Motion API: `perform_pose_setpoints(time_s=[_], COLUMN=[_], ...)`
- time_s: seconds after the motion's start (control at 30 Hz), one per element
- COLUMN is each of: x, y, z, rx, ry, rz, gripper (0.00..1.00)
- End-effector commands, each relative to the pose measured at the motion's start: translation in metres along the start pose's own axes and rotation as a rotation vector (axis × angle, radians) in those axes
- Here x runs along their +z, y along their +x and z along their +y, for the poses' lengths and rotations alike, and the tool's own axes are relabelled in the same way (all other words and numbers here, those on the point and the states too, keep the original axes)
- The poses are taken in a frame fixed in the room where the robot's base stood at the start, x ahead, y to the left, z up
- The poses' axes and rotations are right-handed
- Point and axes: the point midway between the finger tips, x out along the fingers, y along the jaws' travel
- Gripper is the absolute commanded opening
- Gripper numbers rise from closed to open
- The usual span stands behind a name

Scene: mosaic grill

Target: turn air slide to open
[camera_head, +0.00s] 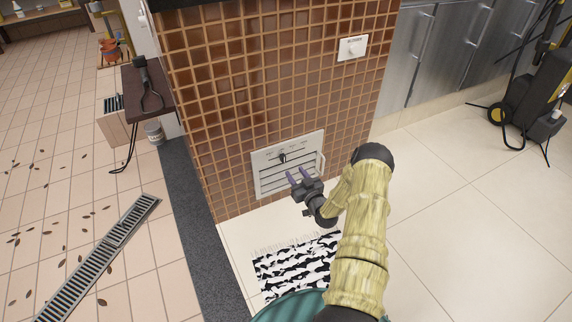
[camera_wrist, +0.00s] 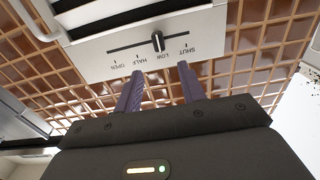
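The air slide panel (camera_head: 262,183) is a pale plate with dark louvre slots, low on the tiled grill wall. Its small dark slide knob (camera_head: 282,158) sits on the panel's upper part. In the wrist view the knob (camera_wrist: 157,41) stands in a slot by the LOW mark, with SHUT to its right and HALF and OPEN to its left. My gripper (camera_head: 299,175) is in front of the panel, its two purple fingers apart and empty. In the wrist view the fingers (camera_wrist: 158,79) point at the panel's label edge; the knob lies beyond their tips, and contact is not seen.
A handle (camera_head: 321,163) is at the panel's right edge. A blower switch plate (camera_head: 352,47) is higher on the tiles. A black-and-white mat (camera_head: 290,272) lies on the floor below.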

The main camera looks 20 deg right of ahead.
Motion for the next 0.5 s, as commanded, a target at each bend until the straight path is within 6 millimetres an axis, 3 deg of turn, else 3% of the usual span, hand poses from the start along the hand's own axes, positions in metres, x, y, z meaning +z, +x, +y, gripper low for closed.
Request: perform_pose_setpoints(time_s=[0.3, 0.5], x=[0.003, 0.002], y=[0.057, 0.082], z=[-0.001, 0.000], rx=[-0.002, 0.000], ry=[-0.003, -0.001], rz=[0.004, 0.002], gripper=[0.40, 0.40])
